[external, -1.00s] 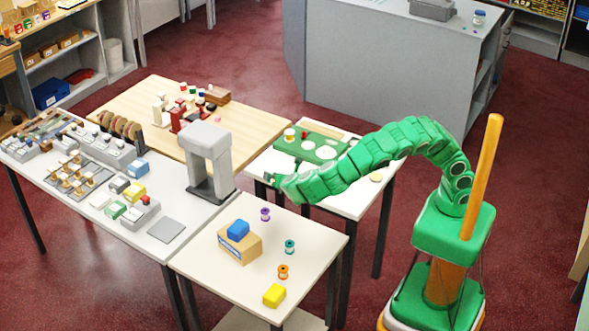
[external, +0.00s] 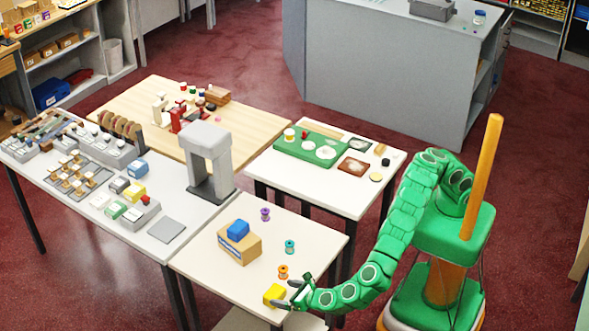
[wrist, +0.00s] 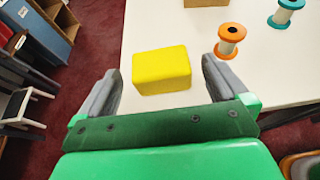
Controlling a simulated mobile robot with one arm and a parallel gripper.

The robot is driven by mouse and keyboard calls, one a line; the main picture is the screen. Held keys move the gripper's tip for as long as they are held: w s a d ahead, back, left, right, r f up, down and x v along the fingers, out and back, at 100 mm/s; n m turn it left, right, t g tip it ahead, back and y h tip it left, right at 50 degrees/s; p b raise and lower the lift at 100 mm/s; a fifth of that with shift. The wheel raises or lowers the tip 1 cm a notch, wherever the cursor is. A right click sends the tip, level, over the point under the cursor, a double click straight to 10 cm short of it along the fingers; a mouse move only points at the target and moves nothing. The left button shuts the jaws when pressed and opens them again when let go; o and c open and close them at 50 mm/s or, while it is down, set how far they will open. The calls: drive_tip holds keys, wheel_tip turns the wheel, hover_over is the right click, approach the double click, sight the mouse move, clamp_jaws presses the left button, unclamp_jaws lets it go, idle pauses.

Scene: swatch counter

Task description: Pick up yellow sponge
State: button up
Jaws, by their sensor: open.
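The yellow sponge (external: 272,294) is a small block on the near corner of the white table, close to its edge. In the wrist view the yellow sponge (wrist: 161,70) lies ahead of my fingers, roughly centred between them. My gripper (external: 290,294) is open and empty, just to the right of the sponge in the external view. In the wrist view my gripper (wrist: 161,85) shows its two grey fingers spread wider than the sponge, with gaps on both sides. Part of the sponge's right side is hidden by a finger in the external view.
An orange spool (external: 283,272) stands close behind the sponge; a teal spool (external: 290,247) and a purple spool (external: 265,214) stand farther back. A cardboard box (external: 239,248) with a blue block (external: 238,230) on top is behind left. The white table (external: 215,283) is bare left of the sponge.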

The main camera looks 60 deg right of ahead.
sight(271, 292)
drive_tip(key=shift+s+a+f, duration=0.2)
drive_tip(key=shift+s, duration=0.1)
drive_tip(key=shift+w+f, duration=0.1)
drive_tip(key=shift+x, duration=3.7)
drive_tip(key=shift+d, duration=0.1)
drive_tip(key=c, duration=0.8)
drive_tip(key=shift+o, duration=0.2)
